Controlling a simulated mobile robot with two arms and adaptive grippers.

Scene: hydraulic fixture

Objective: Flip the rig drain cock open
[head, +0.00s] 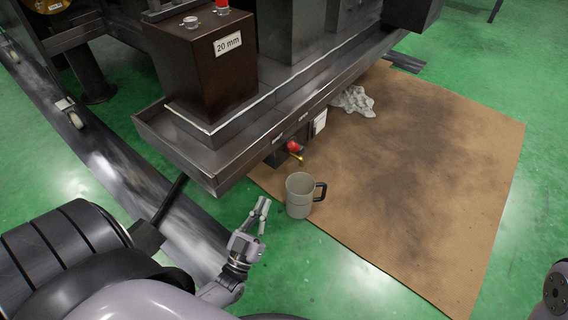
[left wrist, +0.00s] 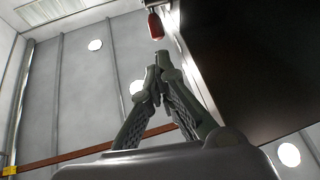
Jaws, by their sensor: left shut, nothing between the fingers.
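The drain cock, with a red handle (head: 293,146) and a small brass part, sits under the edge of the dark metal rig (head: 175,138). Its red handle also seems to show at the top of the left wrist view (left wrist: 155,25), above my fingertips. My left gripper (head: 264,204) is shut and empty, below and to the left of the cock, apart from it. In the left wrist view my gripper's fingers (left wrist: 157,72) meet at their tips. Only part of my right arm shows at the lower right edge; its gripper is out of view.
A grey mug (head: 299,196) with a dark handle stands just right of my left gripper, below the cock. A stained brown mat (head: 430,170) covers the floor to the right. A crumpled grey cloth (head: 353,101) lies beside the rig. The green floor in front is clear.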

